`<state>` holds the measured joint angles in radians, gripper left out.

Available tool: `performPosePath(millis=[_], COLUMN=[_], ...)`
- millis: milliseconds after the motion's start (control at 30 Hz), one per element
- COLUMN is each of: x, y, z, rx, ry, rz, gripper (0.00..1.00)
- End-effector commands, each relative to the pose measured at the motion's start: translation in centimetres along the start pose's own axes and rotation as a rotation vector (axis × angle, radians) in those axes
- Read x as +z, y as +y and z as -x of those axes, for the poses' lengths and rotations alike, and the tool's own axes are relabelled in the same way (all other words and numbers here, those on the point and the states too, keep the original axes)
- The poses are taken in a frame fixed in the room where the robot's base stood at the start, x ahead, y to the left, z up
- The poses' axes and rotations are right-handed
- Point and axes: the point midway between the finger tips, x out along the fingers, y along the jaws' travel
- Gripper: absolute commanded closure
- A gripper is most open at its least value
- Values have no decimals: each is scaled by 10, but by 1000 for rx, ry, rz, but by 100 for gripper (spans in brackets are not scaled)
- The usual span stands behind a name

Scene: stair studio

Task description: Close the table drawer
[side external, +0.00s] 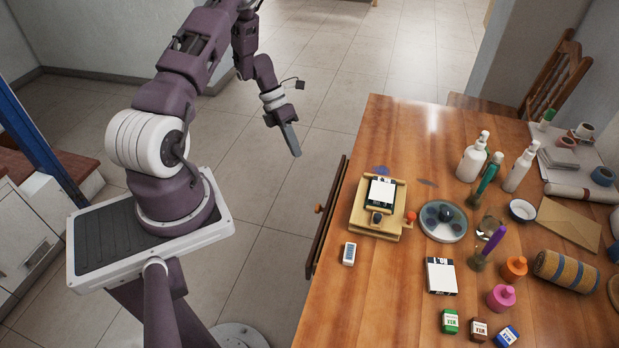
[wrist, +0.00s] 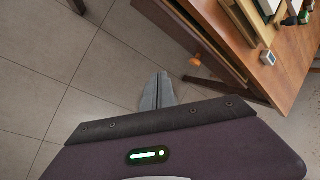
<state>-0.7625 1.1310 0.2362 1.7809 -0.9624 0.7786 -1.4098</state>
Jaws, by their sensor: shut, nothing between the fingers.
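The table drawer (side external: 327,218) stands out a little from the left side of the wooden table (side external: 345,285) in the side external view. Its front has a small round orange-brown knob (side external: 319,209). In the wrist view the knob (wrist: 196,60) shows right of and above my fingertips, with the drawer front (wrist: 205,45) beside it. My gripper (side external: 296,152) is shut and empty. It points down over the open floor, to the left of the table and apart from the drawer. The inside of the drawer is mostly hidden.
The tabletop holds a wooden stand (side external: 364,221), a white remote-like box (side external: 349,254), a round palette (side external: 443,221), several bottles (side external: 473,158) and paint pots. A chair (side external: 553,80) stands at the far right. The tiled floor (side external: 265,270) left of the drawer is clear.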

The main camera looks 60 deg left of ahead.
Motion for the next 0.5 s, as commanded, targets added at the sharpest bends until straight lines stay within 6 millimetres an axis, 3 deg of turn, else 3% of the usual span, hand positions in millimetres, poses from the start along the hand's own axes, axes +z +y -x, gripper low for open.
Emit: performPosePath(millis=[100, 200, 367, 500], x=[-36, -54, -63, -65], y=[-15, -25, -32, -37], z=[-4, -5, -10, -32], rx=[-83, -120, -137, -138], ry=[70, 124, 159, 161], rz=[470, 753, 908, 910], gripper=[100, 100, 100, 100])
